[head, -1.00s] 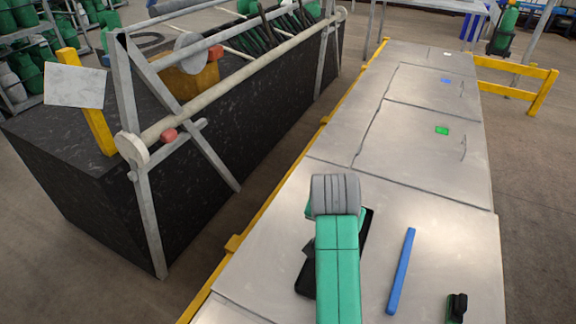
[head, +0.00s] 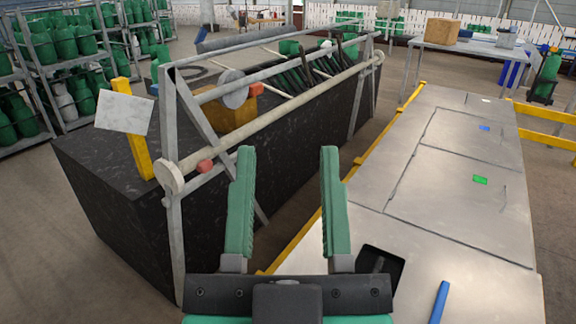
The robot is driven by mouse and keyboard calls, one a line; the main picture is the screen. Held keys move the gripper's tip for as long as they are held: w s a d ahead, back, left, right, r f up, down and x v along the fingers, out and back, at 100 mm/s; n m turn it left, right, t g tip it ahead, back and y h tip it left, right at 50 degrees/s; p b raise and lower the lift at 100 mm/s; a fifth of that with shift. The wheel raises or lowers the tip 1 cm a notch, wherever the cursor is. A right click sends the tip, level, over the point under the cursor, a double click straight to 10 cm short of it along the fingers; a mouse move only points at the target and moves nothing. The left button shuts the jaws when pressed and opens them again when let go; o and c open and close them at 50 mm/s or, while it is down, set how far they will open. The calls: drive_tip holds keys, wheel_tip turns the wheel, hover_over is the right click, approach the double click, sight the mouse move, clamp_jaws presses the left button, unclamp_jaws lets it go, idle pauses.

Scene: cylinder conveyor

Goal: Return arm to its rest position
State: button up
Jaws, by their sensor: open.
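My gripper (head: 288,200) is raised in front of the head camera at the lower middle of the picture. Its two green fingers are wide apart, with nothing between them. The fingers point up in the picture and stand in front of the black block's right side and the gap beside the metal table. The rest of my arm is mostly below the frame.
A metal-topped table (head: 450,230) with blue and green marks runs along the right. A dark tray (head: 381,262) and a blue bar (head: 438,302) lie on it. A black block (head: 110,225) with a metal frame (head: 270,115) stands at left. Yellow rails (head: 545,126) edge the table.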

wheel_tip(320, 180, up, 27)
drive_tip(key=p, duration=2.7)
drive_tip(key=shift+r, duration=0.2)
